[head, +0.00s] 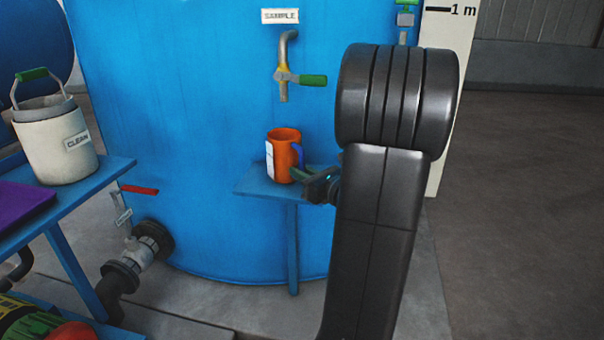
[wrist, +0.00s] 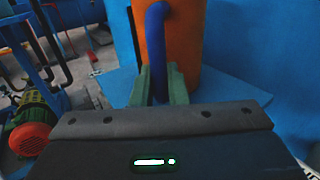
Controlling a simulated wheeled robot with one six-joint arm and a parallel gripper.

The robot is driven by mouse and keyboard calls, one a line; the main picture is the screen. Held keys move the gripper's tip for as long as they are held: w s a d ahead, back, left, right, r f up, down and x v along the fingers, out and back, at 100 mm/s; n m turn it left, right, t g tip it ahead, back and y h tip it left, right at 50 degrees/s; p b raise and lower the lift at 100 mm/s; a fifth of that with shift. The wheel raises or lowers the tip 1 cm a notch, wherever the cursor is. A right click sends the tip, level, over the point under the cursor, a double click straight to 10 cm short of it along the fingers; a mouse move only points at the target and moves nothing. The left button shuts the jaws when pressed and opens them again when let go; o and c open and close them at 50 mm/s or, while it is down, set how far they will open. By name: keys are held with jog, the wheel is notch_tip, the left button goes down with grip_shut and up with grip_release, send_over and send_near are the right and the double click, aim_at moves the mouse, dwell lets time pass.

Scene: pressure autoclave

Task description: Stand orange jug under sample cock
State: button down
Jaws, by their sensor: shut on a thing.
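The orange jug (head: 283,154) is upright at the small blue shelf (head: 258,181) on the blue tank. It has a white label on its left side and a blue handle on its right. The sample cock (head: 284,77), a bent grey pipe with a green lever, is above the jug under a SAMPLE sign. My gripper (head: 303,175) reaches in from the right, low on the jug. In the wrist view its green fingers (wrist: 160,85) are shut on the jug's blue handle (wrist: 157,50). Whether the jug's base touches the shelf is hard to tell.
A blue bench (head: 85,200) at the left holds a white CLEAN bucket (head: 55,140) and a purple mat (head: 20,207). A red-handled valve and pipe (head: 135,262) stand low left of the shelf. My arm hides the area to the shelf's right.

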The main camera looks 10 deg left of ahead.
jog(key=c, duration=1.4)
grip_release()
jog(key=shift+f, duration=0.1)
jog(key=shift+c, duration=0.2)
jog(key=p+v, duration=0.3)
jog(key=v, duration=0.9)
jog(key=shift+r, duration=0.2)
